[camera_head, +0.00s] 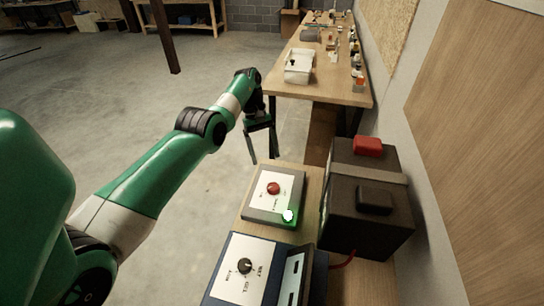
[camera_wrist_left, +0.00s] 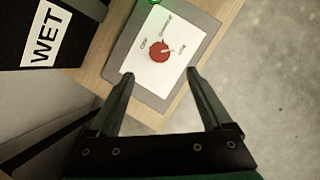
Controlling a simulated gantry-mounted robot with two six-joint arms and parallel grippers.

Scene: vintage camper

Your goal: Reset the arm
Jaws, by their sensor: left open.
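My left arm (camera_head: 150,175) reaches in from the left. Its gripper (camera_head: 264,160) hangs open and empty above and just beyond the far left edge of a grey control box. That box has a white face plate (camera_head: 265,202), a red knob (camera_head: 274,188) and a glowing green light (camera_head: 288,215). In the left wrist view the open fingers (camera_wrist_left: 160,73) lie over the near edge of the face plate, with the red knob (camera_wrist_left: 159,51) ahead of them. I cannot tell any contact. My right gripper is not in view.
A black box with a red top piece (camera_head: 367,146) stands right of the control box. A second box with a black dial (camera_head: 245,266) is nearer. A long wooden bench (camera_head: 330,91) with a white bin (camera_head: 299,66) runs behind. Open concrete floor lies left.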

